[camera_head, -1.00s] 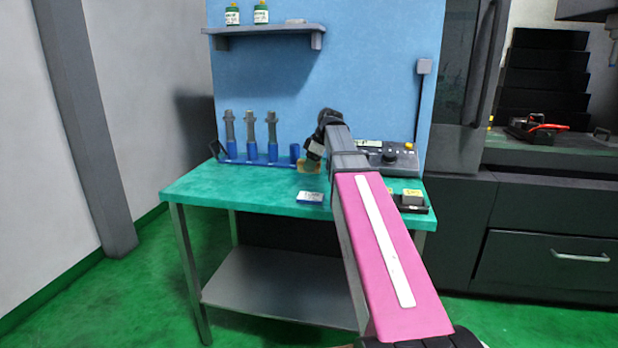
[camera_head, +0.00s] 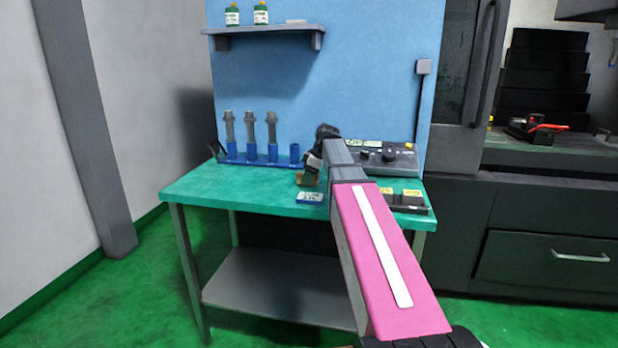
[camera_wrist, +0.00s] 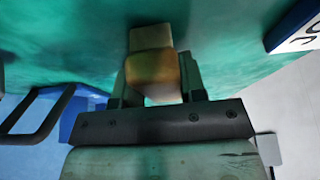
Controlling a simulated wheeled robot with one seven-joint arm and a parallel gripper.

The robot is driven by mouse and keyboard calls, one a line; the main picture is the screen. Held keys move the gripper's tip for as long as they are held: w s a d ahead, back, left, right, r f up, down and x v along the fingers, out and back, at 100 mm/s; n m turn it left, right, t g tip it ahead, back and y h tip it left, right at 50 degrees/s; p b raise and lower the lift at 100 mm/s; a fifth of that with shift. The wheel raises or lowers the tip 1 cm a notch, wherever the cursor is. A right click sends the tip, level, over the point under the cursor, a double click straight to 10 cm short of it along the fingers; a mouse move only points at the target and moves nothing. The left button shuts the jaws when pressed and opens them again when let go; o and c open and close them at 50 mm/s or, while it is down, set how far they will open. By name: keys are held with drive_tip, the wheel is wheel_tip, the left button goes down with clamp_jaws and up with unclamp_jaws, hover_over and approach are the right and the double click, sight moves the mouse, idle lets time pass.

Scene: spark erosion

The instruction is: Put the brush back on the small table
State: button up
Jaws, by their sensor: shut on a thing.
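The brush (camera_head: 307,181) is a small brownish-yellow piece at the end of my arm, low over the green top of the small table (camera_head: 225,187). My gripper (camera_head: 311,172) is shut on it. In the wrist view the brush (camera_wrist: 152,70) shows as a wooden block between the two fingers of my gripper (camera_wrist: 158,90), with the green top behind it. I cannot tell whether the brush touches the table. Its far end is partly hidden.
A blue rack (camera_head: 232,159) with several grey holders stands at the back left of the table. A small blue-and-white box (camera_head: 310,198) lies close to the brush at the front edge. A grey control box (camera_head: 400,158) and dark boxes with yellow tops (camera_head: 410,200) are at the right.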

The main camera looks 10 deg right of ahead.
drive_tip(key=o, duration=0.9)
drive_tip(key=shift+f, duration=0.1)
drive_tip(key=v, duration=1.2)
